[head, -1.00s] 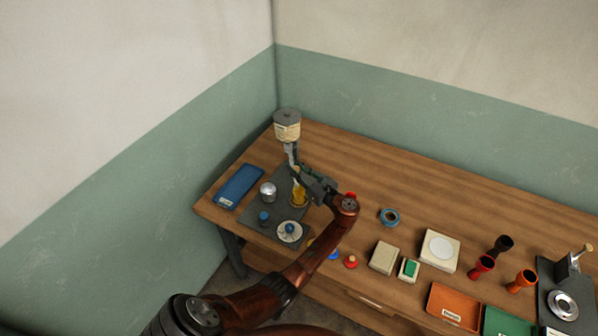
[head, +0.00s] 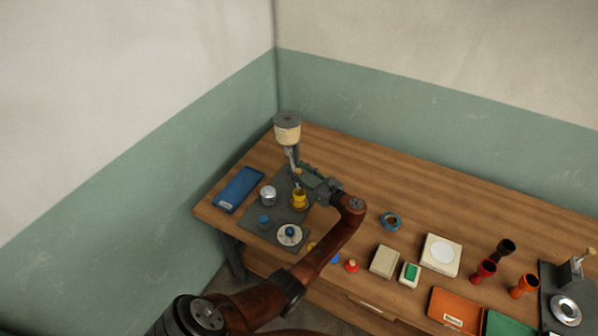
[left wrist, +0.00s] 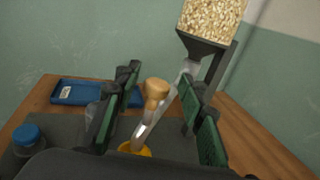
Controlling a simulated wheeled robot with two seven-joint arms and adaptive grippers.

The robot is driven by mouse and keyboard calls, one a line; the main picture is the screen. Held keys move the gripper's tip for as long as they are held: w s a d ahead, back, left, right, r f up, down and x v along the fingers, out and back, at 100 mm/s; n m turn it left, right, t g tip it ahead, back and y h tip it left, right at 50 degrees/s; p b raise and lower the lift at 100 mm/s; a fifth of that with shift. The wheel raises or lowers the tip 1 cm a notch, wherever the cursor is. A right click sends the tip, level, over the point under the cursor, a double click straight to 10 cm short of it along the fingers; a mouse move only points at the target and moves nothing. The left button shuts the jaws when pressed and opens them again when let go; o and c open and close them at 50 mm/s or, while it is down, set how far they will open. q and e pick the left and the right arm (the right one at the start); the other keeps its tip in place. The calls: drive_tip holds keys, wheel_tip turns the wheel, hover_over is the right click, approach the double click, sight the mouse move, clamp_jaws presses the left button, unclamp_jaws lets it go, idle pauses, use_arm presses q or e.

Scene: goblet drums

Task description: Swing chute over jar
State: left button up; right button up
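The hopper (head: 287,130), full of pale grains, stands on its post at the back left; it also shows in the left wrist view (left wrist: 212,20). A grey metal chute (left wrist: 150,122) slopes from under it, with a round wooden knob (left wrist: 156,90) on it. The chute's lower end is over the yellow jar (head: 299,200), whose rim also shows in the left wrist view (left wrist: 134,150). My left gripper (head: 306,176) is open, its green-padded fingers apart on either side of the knob, with visible gaps. My right gripper is out of view.
On the dark mat (head: 265,230) are a silver lidded pot (head: 268,194), a blue-capped item (head: 264,221) and a white dial (head: 290,235). A blue tray (head: 238,189) lies left. Cream boxes (head: 440,254) and several goblet-shaped cups (head: 485,270) stand to the right. The back middle is clear.

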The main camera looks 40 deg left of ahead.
use_arm(q)
drive_tip(key=s+d, duration=0.1)
drive_tip(key=d, duration=1.1)
drive_tip(key=shift+s, duration=0.3)
